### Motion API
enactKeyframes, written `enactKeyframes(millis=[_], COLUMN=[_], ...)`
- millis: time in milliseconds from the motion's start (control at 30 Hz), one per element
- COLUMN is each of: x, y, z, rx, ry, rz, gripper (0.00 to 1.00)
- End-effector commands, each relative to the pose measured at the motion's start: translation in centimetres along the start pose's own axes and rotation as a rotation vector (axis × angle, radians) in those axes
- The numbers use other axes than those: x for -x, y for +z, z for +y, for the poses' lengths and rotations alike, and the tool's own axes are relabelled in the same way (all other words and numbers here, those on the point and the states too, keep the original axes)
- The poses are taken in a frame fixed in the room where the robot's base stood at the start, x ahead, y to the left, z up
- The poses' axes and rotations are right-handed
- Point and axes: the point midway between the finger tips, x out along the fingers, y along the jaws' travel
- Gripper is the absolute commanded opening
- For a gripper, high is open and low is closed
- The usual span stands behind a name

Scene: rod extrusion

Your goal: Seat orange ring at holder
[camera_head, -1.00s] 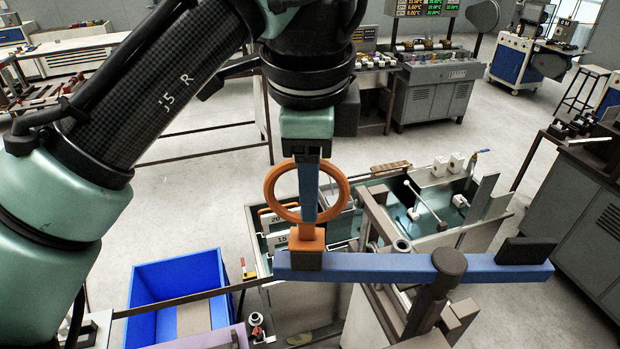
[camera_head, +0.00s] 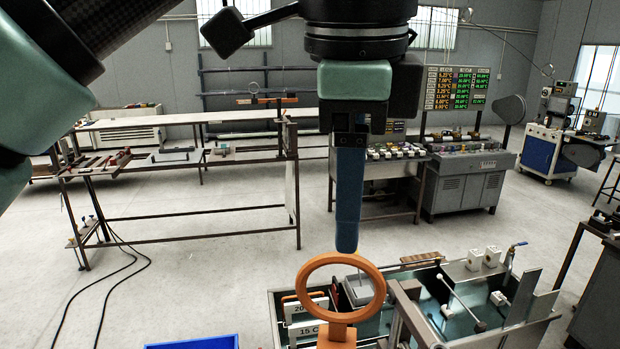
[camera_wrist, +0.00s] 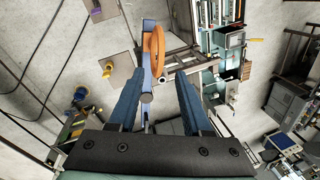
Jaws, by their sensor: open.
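The orange ring (camera_head: 341,317) stands upright on an orange block (camera_head: 337,338) at the bottom of the head view. In the wrist view the ring (camera_wrist: 160,50) shows nearly edge-on beside a long blue bar (camera_wrist: 148,26). My gripper (camera_head: 346,249) points down with its blue fingers just above the ring's top in the head picture. In the wrist view my gripper (camera_wrist: 160,78) is open, with a wide empty gap between the fingers. The ring lies beyond the fingertips, not held. The block's lower part and the bar are out of the head view. I cannot tell how the ring meets the block.
A tank (camera_head: 278,312) with numbered plates lies around and behind the ring, with posts and rods to its right. A blue bin (camera_head: 195,342) shows at the lower left. Work tables and a control console (camera_head: 475,175) stand farther back. Open floor lies at left.

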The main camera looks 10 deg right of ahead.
Motion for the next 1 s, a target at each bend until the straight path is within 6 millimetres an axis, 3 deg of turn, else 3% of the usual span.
enactKeyframes(millis=[267,733,867,1000], x=[2.6,2.6,0.0,-2.3], y=[0.0,-0.1,-2.4,-6.8], z=[0.0,-0.1,-2.0,-5.4], rx=[0.001,-0.001,0.001,0.042], ry=[-0.001,-0.003,-0.126,-0.373], rz=[-0.001,0.003,0.077,0.256], gripper=[0.49,0.49,0.49,0.49])
